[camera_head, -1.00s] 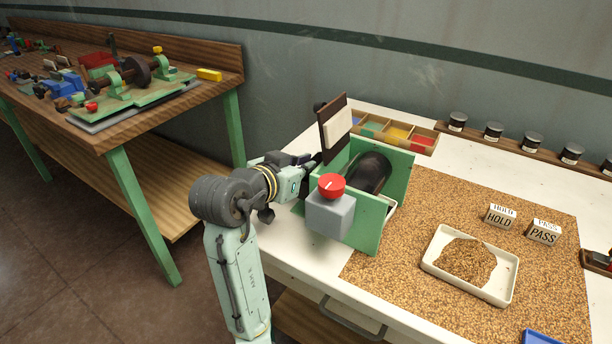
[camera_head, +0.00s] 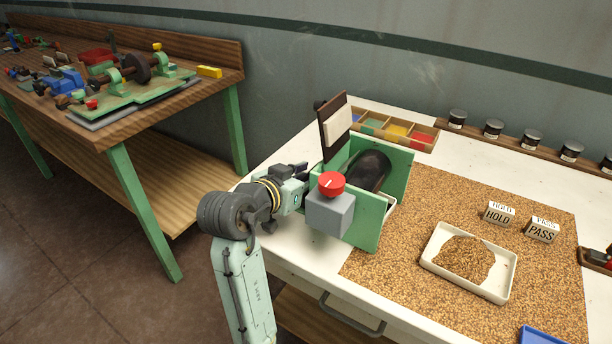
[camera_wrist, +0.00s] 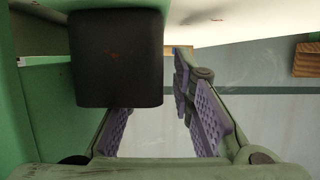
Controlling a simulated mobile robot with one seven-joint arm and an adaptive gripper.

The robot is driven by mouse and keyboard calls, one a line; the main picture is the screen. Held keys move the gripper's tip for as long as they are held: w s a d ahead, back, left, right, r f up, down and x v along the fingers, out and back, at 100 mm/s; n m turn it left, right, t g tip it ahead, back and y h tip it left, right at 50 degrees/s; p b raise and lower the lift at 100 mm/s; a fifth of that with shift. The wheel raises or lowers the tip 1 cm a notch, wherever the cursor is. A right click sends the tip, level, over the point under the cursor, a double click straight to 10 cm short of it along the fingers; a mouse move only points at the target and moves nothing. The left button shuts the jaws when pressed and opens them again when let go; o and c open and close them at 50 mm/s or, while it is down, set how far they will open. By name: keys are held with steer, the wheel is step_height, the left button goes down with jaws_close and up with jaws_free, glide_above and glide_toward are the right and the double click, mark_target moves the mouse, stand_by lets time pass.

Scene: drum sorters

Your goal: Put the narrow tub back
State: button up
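The drum sorter stands on the white bench, with green side panels (camera_head: 397,182), a dark drum (camera_head: 369,172) and a red knob (camera_head: 331,184) on a grey box. A white rim (camera_head: 391,209) shows low at its right side; I cannot tell whether this is the narrow tub.
A compartment tray (camera_head: 424,130) stands behind the sorter. A grain-covered mat (camera_head: 400,262) bears a white tray (camera_head: 432,267) of grain and the HOLD (camera_head: 498,217) and PASS (camera_head: 541,234) blocks. Several jars (camera_head: 457,121) line the back. A wooden workbench (camera_head: 190,95) stands left.

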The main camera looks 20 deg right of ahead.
steer(key=shift+r, duration=0.2)
steer(key=shift+s+a, duration=0.15)
steer(key=shift+a, duration=0.15)
steer(key=b+v, duration=0.1)
steer(key=v, duration=1)
steer(key=shift+s+a+r, duration=0.1)
steer(key=shift+s, duration=0.05)
